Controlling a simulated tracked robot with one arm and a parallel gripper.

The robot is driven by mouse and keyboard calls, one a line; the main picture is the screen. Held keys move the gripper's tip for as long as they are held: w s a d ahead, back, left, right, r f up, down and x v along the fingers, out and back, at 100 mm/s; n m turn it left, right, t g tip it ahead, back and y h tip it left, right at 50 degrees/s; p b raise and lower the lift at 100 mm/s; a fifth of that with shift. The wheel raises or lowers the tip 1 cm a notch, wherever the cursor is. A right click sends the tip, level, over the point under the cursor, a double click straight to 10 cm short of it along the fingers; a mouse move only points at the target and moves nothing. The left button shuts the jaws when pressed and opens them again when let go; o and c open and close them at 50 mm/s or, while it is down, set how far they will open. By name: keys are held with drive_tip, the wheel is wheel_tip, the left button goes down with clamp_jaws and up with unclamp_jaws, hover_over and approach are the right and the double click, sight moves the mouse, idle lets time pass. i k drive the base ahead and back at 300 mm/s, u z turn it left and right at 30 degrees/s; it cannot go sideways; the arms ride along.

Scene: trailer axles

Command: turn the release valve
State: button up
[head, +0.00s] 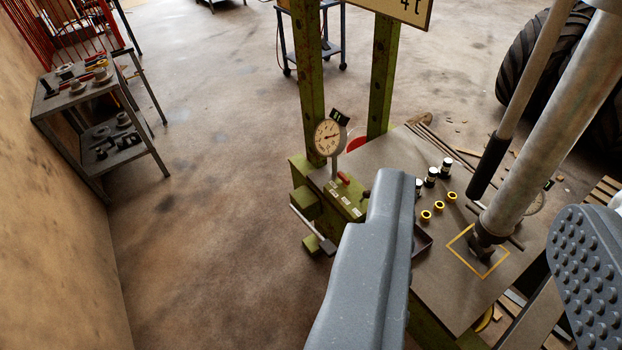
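A green pump unit (330,199) with a round dial gauge (328,138) stands at the near edge of a green steel frame (383,75). Small red-tipped parts (343,178) and pale labels lie on its top. A dark rounded part (367,194) shows just behind my left finger; I cannot tell for sure which part is the release valve. My gripper (485,205) is open and empty. Its grey left finger overlaps the unit's right edge in the picture; its ribbed right finger is at the right edge.
The bench plate (391,151) holds black-and-white cylinders (430,177), yellow rings (439,206) and a yellow square outline. A thick metal cylinder (545,130) and a black-gripped rod (490,165) stand over it. A cart (85,100) stands left. Floor between is clear.

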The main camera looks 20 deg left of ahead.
sight(346, 181)
drive_tip(key=u, duration=1.6)
drive_tip(key=i, duration=2.95)
drive_tip(key=z, duration=2.9)
